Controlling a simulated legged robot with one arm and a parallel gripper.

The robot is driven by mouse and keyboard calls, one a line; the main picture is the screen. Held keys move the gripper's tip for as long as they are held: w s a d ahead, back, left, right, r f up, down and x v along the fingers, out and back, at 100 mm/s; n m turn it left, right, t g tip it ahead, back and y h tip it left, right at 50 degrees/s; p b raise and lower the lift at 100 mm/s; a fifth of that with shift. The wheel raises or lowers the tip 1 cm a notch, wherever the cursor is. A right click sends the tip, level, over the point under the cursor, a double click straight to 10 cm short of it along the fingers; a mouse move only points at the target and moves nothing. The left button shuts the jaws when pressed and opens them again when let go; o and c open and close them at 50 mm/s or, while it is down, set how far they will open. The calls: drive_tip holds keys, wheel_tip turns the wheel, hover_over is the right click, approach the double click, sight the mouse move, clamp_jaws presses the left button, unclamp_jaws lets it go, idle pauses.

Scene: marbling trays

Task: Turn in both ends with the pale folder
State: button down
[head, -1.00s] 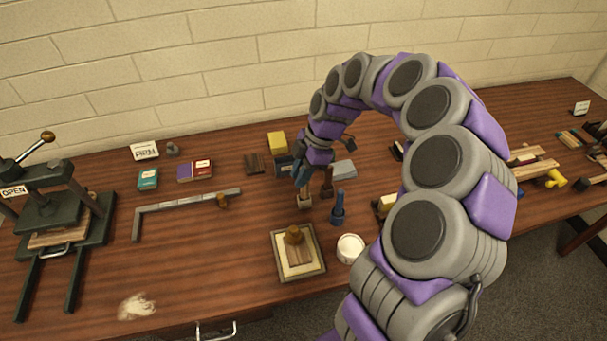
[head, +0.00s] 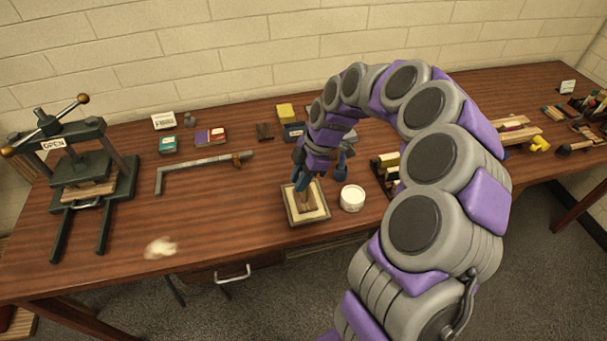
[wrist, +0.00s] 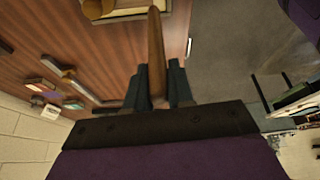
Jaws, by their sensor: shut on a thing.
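My gripper (wrist: 158,88) is shut on a long brown tool (wrist: 155,45) that stands out between its two dark blue fingers. I cannot tell if this is the pale folder. In the head view my gripper (head: 302,184) is over the shallow pale tray (head: 319,214), where a brown wooden piece (head: 307,205) shows. The tool's tip and any contact with the work are hidden in the head view. In the wrist view part of the tray and a rounded yellow-brown thing (wrist: 98,8) show at the top edge.
A white tub (head: 352,198) stands just right of the tray. A metal angle (head: 200,166) lies to the left, and a press (head: 85,170) stands at the far left. A pale smear (head: 160,248) is near the front edge. Wood between tray and press is mostly clear.

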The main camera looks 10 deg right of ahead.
drive_tip(key=shift+f, duration=0.25)
drive_tip(key=b+x, duration=0.1)
drive_tip(key=x, duration=0.3)
drive_tip(key=shift+w+a+b, duration=0.1)
drive_tip(key=shift+a+b, duration=0.05)
drive_tip(key=shift+b, duration=0.25)
idle(1.7)
drive_tip(key=shift+d, duration=0.75)
drive_tip(key=shift+f, duration=0.1)
drive_tip(key=shift+d+b, duration=0.35)
